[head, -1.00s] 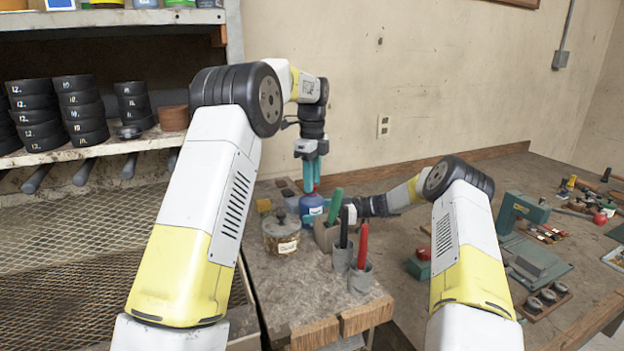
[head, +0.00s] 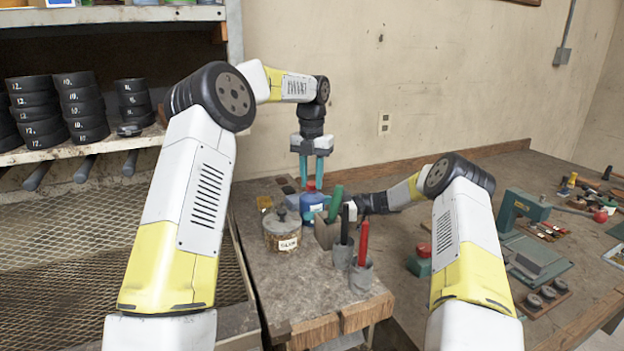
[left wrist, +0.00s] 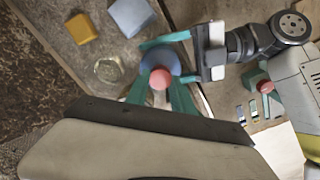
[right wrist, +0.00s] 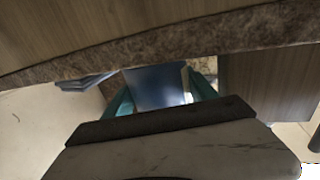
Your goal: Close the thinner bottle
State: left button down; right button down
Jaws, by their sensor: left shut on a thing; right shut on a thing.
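The blue bottle (head: 313,203) stands upright on the bench; it also shows in the left wrist view (left wrist: 158,60). A red cap (head: 311,187) is at its top, seen from above in the left wrist view (left wrist: 160,78). My left gripper (head: 311,178) points straight down, shut on the red cap with one teal finger on each side. My right gripper (right wrist: 158,92) comes in from the right, shut on the bottle's blue body; in the head view its fingers are mostly hidden behind a green handle. Whether the cap is fully seated cannot be told.
A lidded glass jar (head: 282,234) stands left of the bottle. A green handle (head: 335,203), a black handle (head: 345,224) and a red handle (head: 363,242) stand in holders in front. A green press (head: 528,215) is at right. The wall is behind.

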pick_arm(q)
jog(key=c, duration=1.1)
grip_release()
jog(key=shift+r, duration=2.25)
jog(key=shift+c, duration=0.3)
